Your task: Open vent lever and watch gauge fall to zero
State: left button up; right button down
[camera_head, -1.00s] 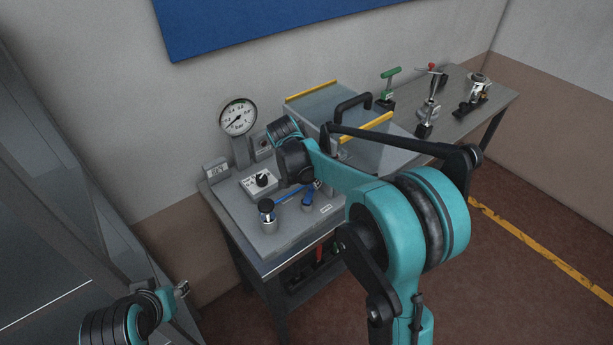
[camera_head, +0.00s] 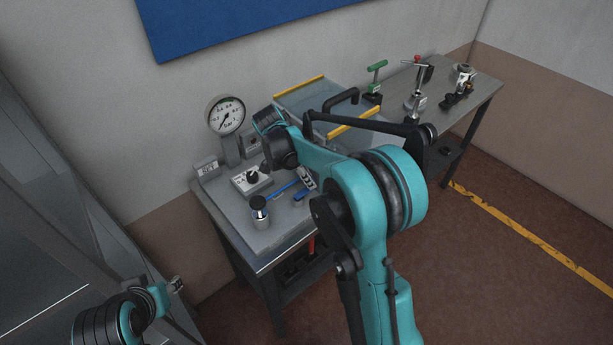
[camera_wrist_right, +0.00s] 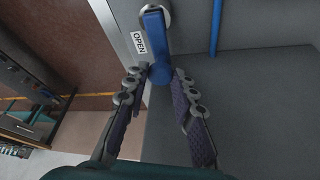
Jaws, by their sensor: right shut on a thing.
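The blue vent lever (camera_wrist_right: 158,72) points down from its round pivot in the right wrist view, beside a white OPEN label (camera_wrist_right: 139,42). My right gripper (camera_wrist_right: 160,76) is shut on the lever's free end, one finger on each side. In the head view the right gripper (camera_head: 308,180) is over the bench plate and partly hidden by my arm; part of the blue lever (camera_head: 300,197) shows below it. The round white gauge (camera_head: 226,115) stands at the back left, its dark needle pointing lower left; its numbers are too small to read surely. My left gripper (camera_head: 175,285) is far from the bench.
A clear-sided chamber (camera_head: 300,95) with yellow edges and a black handle stands behind my right arm. A black-topped knob (camera_head: 259,207) and a control box (camera_head: 250,181) are at the plate's left. Several clamps (camera_head: 415,103) stand along the far bench.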

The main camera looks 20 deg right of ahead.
dwell(0.4)
jog(key=c, duration=1.3)
grip_release()
jog(key=v, duration=1.2)
jog(key=s+f+n+t+y, duration=0.1)
jog(key=s+f+n+t, duration=0.1)
jog(key=s+n, duration=0.4)
jog(key=s+f+n+t+y, duration=0.1)
jog(key=s+n+t+y, duration=0.1)
jog(key=s+n, duration=0.4)
jog(key=s+a+f+n+t+y, duration=0.1)
jog(key=s+f+n+t, duration=0.1)
jog(key=s+n, duration=0.4)
jog(key=shift+s+f+n+t+y+b, duration=0.15)
jog(key=shift+s+t, duration=0.2)
jog(key=shift+s, duration=1)
jog(key=shift+s+f+n+t+y+b, duration=0.15)
jog(key=shift+s+t, duration=0.2)
jog(key=shift+s, duration=1)
